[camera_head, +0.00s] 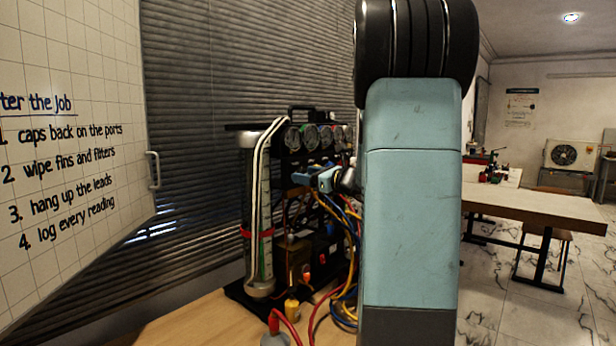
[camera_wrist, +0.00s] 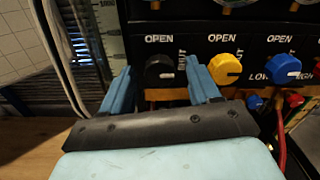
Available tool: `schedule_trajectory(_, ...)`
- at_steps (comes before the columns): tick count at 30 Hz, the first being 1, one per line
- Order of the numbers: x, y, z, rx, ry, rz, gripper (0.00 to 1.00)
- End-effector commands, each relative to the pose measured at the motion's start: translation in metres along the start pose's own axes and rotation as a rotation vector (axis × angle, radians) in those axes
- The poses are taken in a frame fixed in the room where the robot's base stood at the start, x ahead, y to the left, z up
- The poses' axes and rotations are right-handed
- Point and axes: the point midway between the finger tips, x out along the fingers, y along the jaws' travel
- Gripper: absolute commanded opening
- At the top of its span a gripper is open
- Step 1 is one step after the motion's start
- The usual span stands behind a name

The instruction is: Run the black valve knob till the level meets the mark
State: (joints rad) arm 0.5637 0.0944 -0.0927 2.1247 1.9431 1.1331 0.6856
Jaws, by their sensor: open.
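The black valve knob (camera_wrist: 160,70) is in the wrist view, on a black panel under the word OPEN, with SHUT lettering at its right. A pale pointer on it appears to lie toward the right. My gripper (camera_wrist: 160,66) is open, one blue finger on each side of the knob; I cannot tell whether they touch it. In the head view my gripper (camera_head: 308,179) is at the rig's front, and the knob is hidden. The tall clear level tube (camera_head: 250,185) stands at the rig's left with a red band (camera_head: 257,232) around it. The liquid level is not clear.
A yellow knob (camera_wrist: 227,69) sits close to the right finger, with a blue knob (camera_wrist: 286,69) beyond. White hoses (camera_head: 257,180) run over the tube. Yellow, blue and red leads (camera_head: 347,290) hang at the rig's front. A whiteboard (camera_head: 65,130) stands left.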

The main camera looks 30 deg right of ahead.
Motion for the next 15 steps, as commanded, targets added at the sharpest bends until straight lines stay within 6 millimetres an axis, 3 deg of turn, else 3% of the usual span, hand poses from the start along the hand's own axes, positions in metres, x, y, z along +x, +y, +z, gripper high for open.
schedule_trajectory(3, -0.0001, 0.0000, 0.0001, 0.000, 0.000, 0.000, 0.61)
schedule_trajectory(15, -0.0003, 0.0000, 0.0002, 0.000, 0.000, 0.000, 0.23)
